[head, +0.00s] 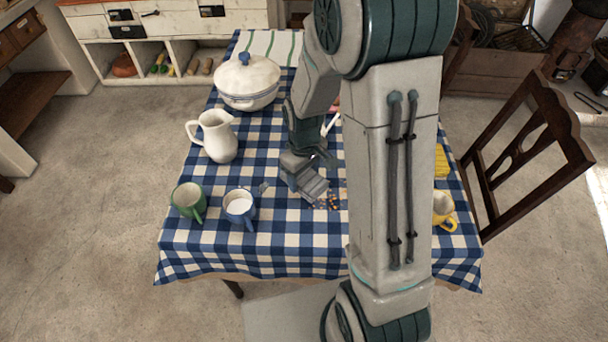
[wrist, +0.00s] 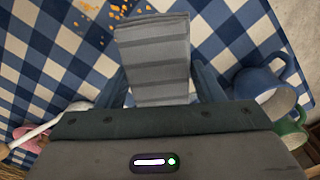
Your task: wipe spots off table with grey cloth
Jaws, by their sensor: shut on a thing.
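My gripper (wrist: 158,92) is shut on the grey cloth (wrist: 155,45), a folded, banded piece that sticks out past the fingers. In the head view the cloth (head: 312,187) is low over or on the checked table (head: 290,240), right of the blue mug; I cannot tell if it touches. Orange-brown spots (wrist: 140,9) lie on the tablecloth beyond the cloth's tip in the wrist view. In the head view the spots (head: 332,202) are just right of the cloth, partly hidden by my arm.
A blue mug (head: 239,207) and green mug (head: 188,200) stand left of the cloth. A white pitcher (head: 214,136) and lidded pot (head: 247,82) are farther back. A yellow mug (head: 443,209) and yellow item (head: 441,162) are at right. A chair (head: 530,150) stands right of the table.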

